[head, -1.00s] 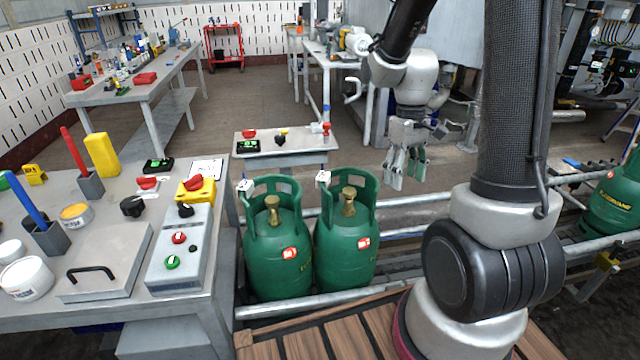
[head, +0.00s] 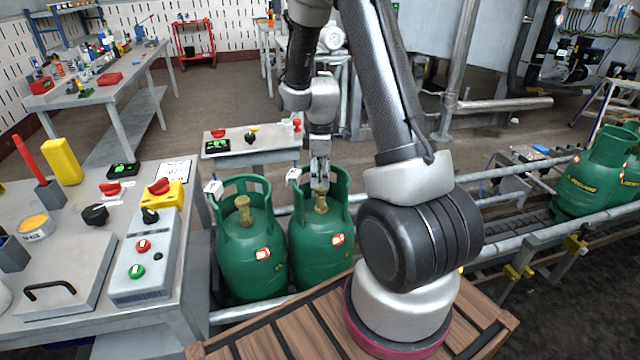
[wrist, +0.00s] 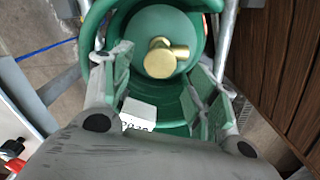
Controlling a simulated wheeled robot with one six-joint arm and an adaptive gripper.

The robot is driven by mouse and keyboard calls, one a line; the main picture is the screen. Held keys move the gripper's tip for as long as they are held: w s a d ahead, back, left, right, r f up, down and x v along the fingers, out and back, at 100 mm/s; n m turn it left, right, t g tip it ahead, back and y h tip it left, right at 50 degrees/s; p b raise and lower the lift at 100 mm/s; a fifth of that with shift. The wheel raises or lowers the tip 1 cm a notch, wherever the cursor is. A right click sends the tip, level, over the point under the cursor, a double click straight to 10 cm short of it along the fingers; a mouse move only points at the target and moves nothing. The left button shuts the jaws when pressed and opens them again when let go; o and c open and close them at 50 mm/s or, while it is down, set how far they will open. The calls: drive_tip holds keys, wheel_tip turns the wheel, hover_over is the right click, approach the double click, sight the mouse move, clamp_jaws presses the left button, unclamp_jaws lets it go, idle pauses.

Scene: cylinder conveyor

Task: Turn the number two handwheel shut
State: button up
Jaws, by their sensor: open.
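Two green gas cylinders stand side by side on the conveyor in the head view, the left one (head: 250,262) and the right one (head: 318,252). Each has a brass valve inside its open collar, the left valve (head: 243,208) and the right valve (head: 320,201). My gripper (head: 320,180) points down over the right cylinder's valve. In the wrist view the open fingers (wrist: 160,72) stand either side of the brass valve (wrist: 163,58), with no clear contact. A white tag (wrist: 138,113) on the collar is partly legible. I cannot read a number two on any handwheel.
A bench (head: 60,255) at left carries a grey control box (head: 147,262) with red and green knobs. A small table (head: 250,142) stands behind the cylinders. More green cylinders (head: 590,180) stand on the conveyor at right. A wooden deck (head: 300,330) lies in front.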

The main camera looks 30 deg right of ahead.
sight(321, 189)
drive_tip(key=shift+f, duration=1.75)
drive_tip(key=c, duration=1)
drive_tip(key=m, duration=0.4)
drive_tip(key=shift+m, duration=0.3)
drive_tip(key=m, duration=0.4)
drive_tip(key=shift+m, duration=0.3)
drive_tip(key=m, duration=0.4)
drive_tip(key=shift+m, duration=2.1)
